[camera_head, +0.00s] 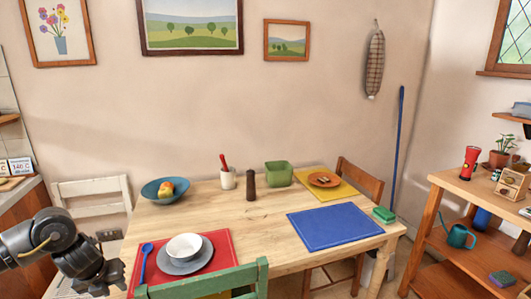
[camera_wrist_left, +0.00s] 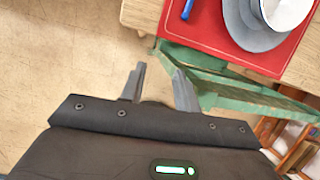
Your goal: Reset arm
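My left arm comes in at the lower left of the head view, and its gripper (camera_head: 103,280) is beside the table's front left corner. In the left wrist view the two grey fingers of my left gripper (camera_wrist_left: 160,78) stand apart with nothing between them. Bare floor lies beyond the fingers on the left, and the green chair (camera_wrist_left: 215,78) is close on their right. My right arm and gripper are not in either view.
The wooden table (camera_head: 262,220) holds a red placemat (camera_head: 222,243) with plate and bowl, a blue placemat (camera_head: 335,227) and a blue fruit bowl (camera_head: 150,188). A white chair (camera_head: 92,187) stands left, a green chair (camera_head: 205,284) in front. A shelf unit (camera_head: 450,185) is right.

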